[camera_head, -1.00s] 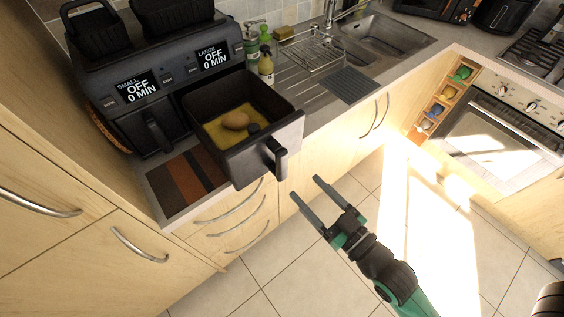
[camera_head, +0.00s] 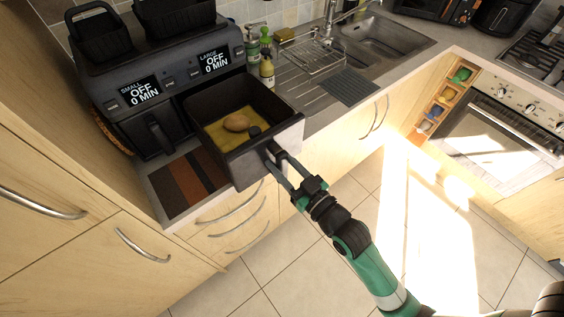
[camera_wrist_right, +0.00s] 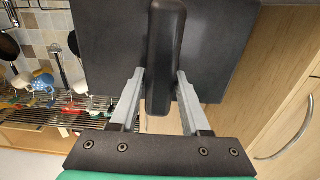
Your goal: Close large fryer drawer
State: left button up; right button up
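The large fryer drawer (camera_head: 235,166) is pulled out of the black two-drawer air fryer (camera_head: 150,75). It holds a brown potato-like item on a yellow base. Its dark front panel fills much of the right wrist view (camera_wrist_right: 105,45). The drawer handle (camera_wrist_right: 165,50) stands upright there between the fingers of my right gripper (camera_wrist_right: 161,78). In the head view, my right gripper (camera_head: 276,160) is at the handle, its fingers apart on either side. Whether the fingers touch it I cannot tell. The small drawer (camera_head: 152,135) looks shut. My left gripper is not in view.
Bottles (camera_head: 266,68) and a dish rack (camera_head: 312,62) stand right of the fryer, near the sink (camera_head: 380,40). A striped mat (camera_head: 187,183) lies on the counter below the small drawer. The floor (camera_head: 285,275) in front of the cabinets is clear.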

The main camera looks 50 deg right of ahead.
grip_shut()
dwell(1.1)
